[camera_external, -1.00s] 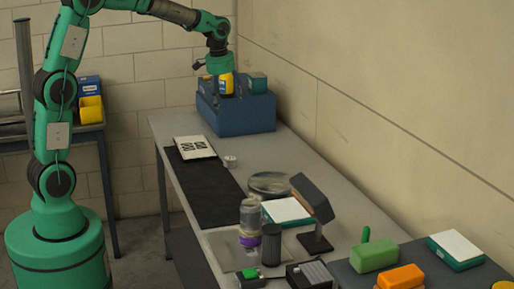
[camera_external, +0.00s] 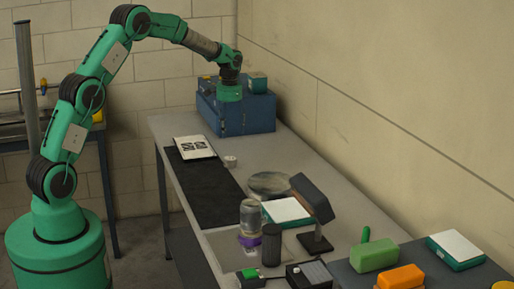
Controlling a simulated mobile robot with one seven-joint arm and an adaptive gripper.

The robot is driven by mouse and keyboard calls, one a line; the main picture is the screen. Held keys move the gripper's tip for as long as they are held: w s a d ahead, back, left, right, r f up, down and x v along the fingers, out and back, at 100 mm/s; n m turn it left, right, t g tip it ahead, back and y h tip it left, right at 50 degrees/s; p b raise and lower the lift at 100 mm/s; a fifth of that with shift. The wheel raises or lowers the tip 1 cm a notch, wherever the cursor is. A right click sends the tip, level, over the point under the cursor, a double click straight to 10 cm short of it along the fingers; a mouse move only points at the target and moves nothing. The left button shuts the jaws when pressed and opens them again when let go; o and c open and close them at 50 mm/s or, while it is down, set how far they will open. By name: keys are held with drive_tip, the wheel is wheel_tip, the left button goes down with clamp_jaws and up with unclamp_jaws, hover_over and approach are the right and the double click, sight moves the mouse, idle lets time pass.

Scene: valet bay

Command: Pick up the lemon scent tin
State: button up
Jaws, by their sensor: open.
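My gripper (camera_external: 230,97) is at the top of the blue box (camera_external: 248,121) at the far end of the bench, pointing down. Its green body covers the spot where a yellow tin with a blue band showed earlier. That tin, likely the lemon scent tin, is now hidden. The fingers are hidden too, so I cannot see whether they touch it. A small teal tin or box (camera_external: 258,82) stands beside my gripper, to its right, at the back of the blue box.
A white printed card (camera_external: 195,147) and a small round tin (camera_external: 230,161) lie nearer on the bench, by a black mat (camera_external: 207,190). A glass dish (camera_external: 270,184), jars and a dark stand (camera_external: 313,203) fill the near part. The wall is close on the right.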

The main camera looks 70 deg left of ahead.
drive_tip(key=shift+f, duration=0.1)
drive_tip(key=b, duration=0.2)
hover_over(229, 158)
drive_tip(key=shift+d+f, duration=0.25)
drive_tip(key=shift+f, duration=1.85)
drive_tip(key=shift+d+f, duration=0.2)
drive_tip(key=shift+f, duration=1.85)
drive_tip(key=shift+f, duration=0.15)
drive_tip(key=shift+a+f+b, duration=0.15)
drive_tip(key=shift+f+b, duration=0.1)
drive_tip(key=shift+f, duration=1)
drive_tip(key=shift+a+f+b, duration=0.1)
drive_tip(key=shift+f+b, duration=0.15)
drive_tip(key=shift+f, duration=0.95)
drive_tip(key=c, duration=1.3)
